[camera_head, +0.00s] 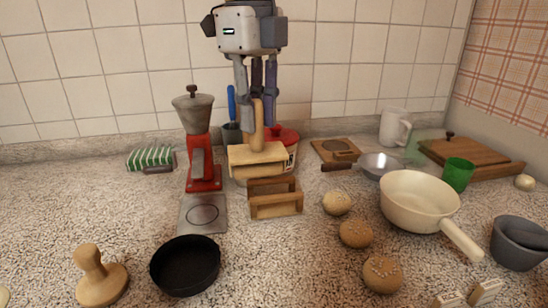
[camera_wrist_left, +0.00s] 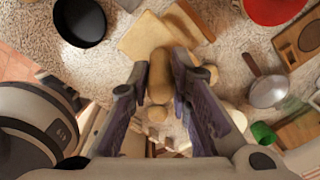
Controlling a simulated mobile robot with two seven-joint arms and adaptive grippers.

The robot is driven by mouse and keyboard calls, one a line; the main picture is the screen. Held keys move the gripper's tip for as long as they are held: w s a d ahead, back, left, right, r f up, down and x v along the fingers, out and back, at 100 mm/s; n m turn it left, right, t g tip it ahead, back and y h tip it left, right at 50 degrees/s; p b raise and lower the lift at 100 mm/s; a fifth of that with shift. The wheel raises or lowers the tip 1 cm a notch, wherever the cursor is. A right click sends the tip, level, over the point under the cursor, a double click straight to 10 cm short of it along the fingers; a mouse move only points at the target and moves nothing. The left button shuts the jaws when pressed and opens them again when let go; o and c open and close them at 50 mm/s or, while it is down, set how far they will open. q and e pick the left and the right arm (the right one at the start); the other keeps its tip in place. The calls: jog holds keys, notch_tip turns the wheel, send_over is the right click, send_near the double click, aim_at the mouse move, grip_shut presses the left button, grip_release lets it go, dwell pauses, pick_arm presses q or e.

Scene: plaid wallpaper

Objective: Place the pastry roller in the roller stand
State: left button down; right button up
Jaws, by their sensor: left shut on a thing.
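The wooden pastry roller (camera_head: 257,162) has an upright handle and a broad pale lower part. My left gripper (camera_head: 257,122) points down and is shut on the handle, which shows between the fingers in the left wrist view (camera_wrist_left: 161,78). The wooden roller stand (camera_head: 276,206) is a small open frame on the counter. In the head view the roller appears just above and behind the stand, upright; I cannot tell the exact gap. My right gripper is not in view.
A red grinder (camera_head: 201,160) stands close left of the roller, with a red container (camera_head: 286,140) behind it. Several buns (camera_head: 356,234) and a cream pan (camera_head: 415,198) lie to the right. A black skillet (camera_head: 185,265) and wooden press (camera_head: 100,278) are front left. The front middle is clear.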

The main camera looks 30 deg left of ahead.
aim_at(274, 149)
pick_arm(q)
jog(key=w+f, duration=0.1)
jog(key=f, duration=0.2)
jog(key=w+f, duration=0.4)
jog(key=f, duration=0.1)
jog(key=shift+d+f, duration=0.3)
jog(key=shift+w+f, duration=0.1)
jog(key=shift+f, duration=0.25)
jog(key=c, duration=1.5)
grip_release()
jog(key=shift+f, duration=0.15)
jog(key=shift+o, duration=0.2)
